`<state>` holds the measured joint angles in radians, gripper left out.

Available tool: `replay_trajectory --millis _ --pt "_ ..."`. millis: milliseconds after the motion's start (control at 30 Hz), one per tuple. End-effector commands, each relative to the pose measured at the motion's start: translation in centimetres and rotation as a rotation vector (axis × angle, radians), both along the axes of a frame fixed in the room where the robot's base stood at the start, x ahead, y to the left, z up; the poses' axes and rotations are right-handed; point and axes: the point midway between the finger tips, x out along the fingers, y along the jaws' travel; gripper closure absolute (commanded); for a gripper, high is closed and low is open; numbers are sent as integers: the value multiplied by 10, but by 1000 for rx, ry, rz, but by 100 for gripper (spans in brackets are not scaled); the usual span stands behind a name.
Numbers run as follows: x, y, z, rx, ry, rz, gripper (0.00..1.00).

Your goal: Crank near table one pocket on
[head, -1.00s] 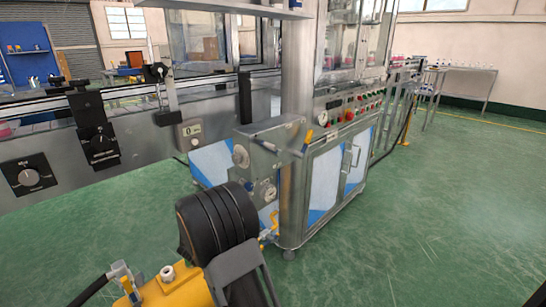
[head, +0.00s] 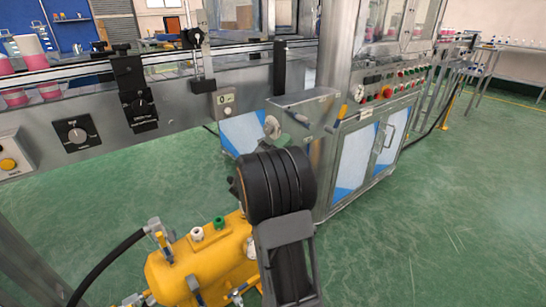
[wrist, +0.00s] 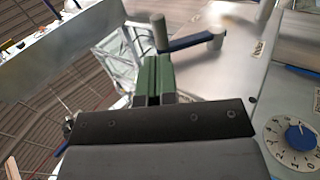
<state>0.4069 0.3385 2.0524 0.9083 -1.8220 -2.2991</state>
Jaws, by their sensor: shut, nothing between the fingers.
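In the wrist view a crank (wrist: 190,42) shows as a flat blue arm with a grey post at each end, standing off a pale metal panel. My gripper (wrist: 154,66) has green fingers, shut and empty. The fingers appear just below the crank in the picture; I cannot tell whether they touch it. A round numbered dial (wrist: 296,134) with a blue centre is at lower right of the same view. In the head view a small blue handle (head: 297,117) shows on the machine's side box (head: 310,100). My arm hides the lower part of that box and my fingertips.
A yellow tank (head: 195,262) with valves and a black hose (head: 98,270) stands low and left of my arm. The conveyor (head: 180,88) runs across behind. The machine cabinet (head: 355,160) is right of my arm. Green floor (head: 450,230) is free at right.

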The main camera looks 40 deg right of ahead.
Motion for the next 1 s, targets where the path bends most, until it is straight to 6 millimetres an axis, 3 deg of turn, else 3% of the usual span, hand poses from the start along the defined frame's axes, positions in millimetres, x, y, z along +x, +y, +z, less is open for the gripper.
replay_trajectory --millis 200,400,1000 --pt "-3 -26 18 -1 -2 -2 100" --pt "-3 -39 28 0 -1 0 100" --pt "-5 -46 35 8 -1 -5 100"
